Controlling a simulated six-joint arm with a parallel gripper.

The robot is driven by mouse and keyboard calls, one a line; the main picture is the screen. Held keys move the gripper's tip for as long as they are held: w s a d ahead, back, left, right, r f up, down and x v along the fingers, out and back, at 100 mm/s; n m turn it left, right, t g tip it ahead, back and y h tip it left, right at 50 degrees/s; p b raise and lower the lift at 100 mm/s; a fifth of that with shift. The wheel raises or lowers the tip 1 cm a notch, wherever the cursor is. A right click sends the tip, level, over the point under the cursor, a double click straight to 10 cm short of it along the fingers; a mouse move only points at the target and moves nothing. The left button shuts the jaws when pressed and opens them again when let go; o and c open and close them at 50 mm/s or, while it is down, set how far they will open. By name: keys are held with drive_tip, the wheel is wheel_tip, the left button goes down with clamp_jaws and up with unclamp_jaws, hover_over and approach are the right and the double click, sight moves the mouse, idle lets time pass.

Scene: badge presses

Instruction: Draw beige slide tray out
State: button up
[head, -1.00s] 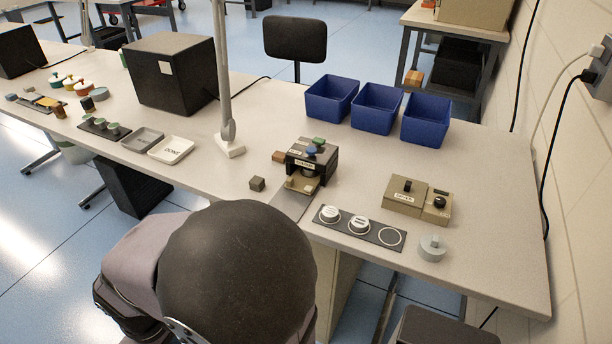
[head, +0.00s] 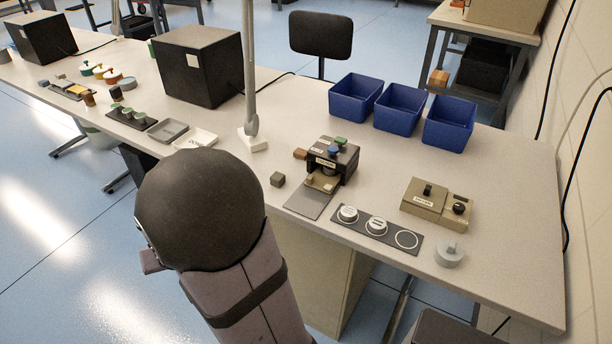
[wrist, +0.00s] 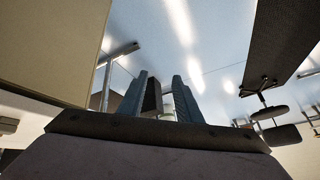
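The beige slide tray (head: 322,183) sticks out at the low front of a black badge press (head: 338,160), above a grey mat. A small beige block or knob shows on it; how far the tray is out is hard to tell. My gripper (wrist: 160,88) shows in the wrist view with two blue-grey fingers apart and nothing held between them. It points away from the press, over floor and furniture. In the head view my arm hides most of it, left of the press in front of the table; the tray is not seen in the wrist view.
A dark strip with round pieces (head: 376,228), a beige box device (head: 424,200) and a grey round piece (head: 449,254) lie to the right. Blue bins (head: 401,108) and a lamp post (head: 250,90) stand behind.

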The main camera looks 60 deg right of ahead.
drive_tip(key=d+r+m+h, duration=0.2)
drive_tip(key=d+m+h, duration=0.2)
drive_tip(key=d, duration=0.8)
drive_tip(key=m+g+h+p, duration=0.2)
drive_tip(key=m+g+h, duration=0.4)
drive_tip(key=m+h, duration=0.1)
approach(309, 178)
drive_tip(key=shift+d+f, duration=0.35)
drive_tip(key=shift+d, duration=0.25)
drive_tip(key=shift+b+x, duration=0.35)
drive_tip(key=shift+x, duration=3.3)
drive_tip(key=shift+r, duration=0.1)
clamp_jaws()
